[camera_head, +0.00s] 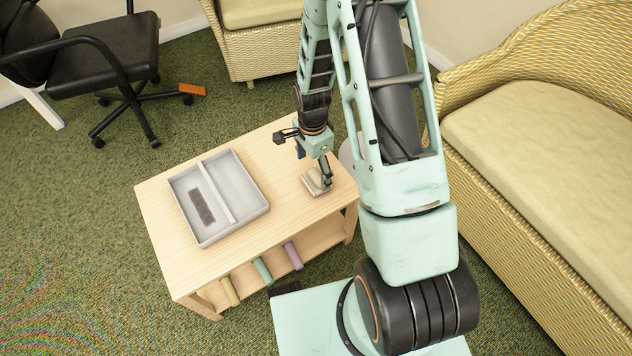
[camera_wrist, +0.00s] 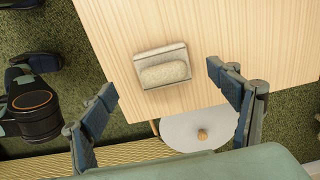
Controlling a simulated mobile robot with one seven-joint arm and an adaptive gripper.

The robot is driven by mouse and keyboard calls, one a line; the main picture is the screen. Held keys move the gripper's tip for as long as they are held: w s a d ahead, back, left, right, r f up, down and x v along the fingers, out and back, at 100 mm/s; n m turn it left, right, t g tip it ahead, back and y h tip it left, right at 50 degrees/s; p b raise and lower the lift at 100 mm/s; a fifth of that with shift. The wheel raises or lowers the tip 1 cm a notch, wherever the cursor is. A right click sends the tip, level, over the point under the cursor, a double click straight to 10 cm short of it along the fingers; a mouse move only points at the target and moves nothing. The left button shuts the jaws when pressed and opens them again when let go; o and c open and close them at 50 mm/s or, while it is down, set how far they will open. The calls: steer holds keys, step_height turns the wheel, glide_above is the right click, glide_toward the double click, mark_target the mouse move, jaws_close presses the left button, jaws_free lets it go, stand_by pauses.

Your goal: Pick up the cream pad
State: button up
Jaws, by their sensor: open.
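The cream pad (camera_wrist: 165,73) has rounded ends and lies on a small beige holder (camera_wrist: 147,54) with a raised edge, on the light wood table. In the head view the holder (camera_head: 312,188) is near the table's right end, partly hidden by my gripper; I cannot clearly tell the pad from it there. My gripper (camera_wrist: 161,80) is open and empty. In the wrist view its two fingers appear on either side of the pad, apart from it. In the head view my gripper (camera_head: 318,166) is just over the holder.
A grey two-compartment tray (camera_head: 234,180) with a dark brown strip (camera_head: 202,207) stands on the table (camera_head: 165,245). Several rolls (camera_head: 262,270) lie on the shelf below. A white round object with a wooden knob (camera_wrist: 203,134) is beside the table. A wicker sofa (camera_head: 530,220) stands at right.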

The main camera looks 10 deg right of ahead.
mark_target(313, 176)
step_height(313, 176, down, 6)
steer(key=shift+w+f+b, duration=0.1)
steer(key=shift+b, duration=1.1)
steer(key=c, duration=1.3)
steer(key=shift+r+p, duration=0.35)
steer(key=shift+r, duration=0.25)
steer(key=shift+c, duration=0.2)
step_height(313, 176, up, 3)
steer(key=shift+f+p, duration=0.2)
steer(key=shift+p, duration=0.5)
steer(key=s+d+r+p, duration=0.4)
steer(key=s+r, duration=0.5)
steer(key=s, duration=0.4)
steer(key=shift+d+r, duration=0.2)
steer(key=shift+d, duration=0.1)
steer(key=shift+s, duration=0.1)
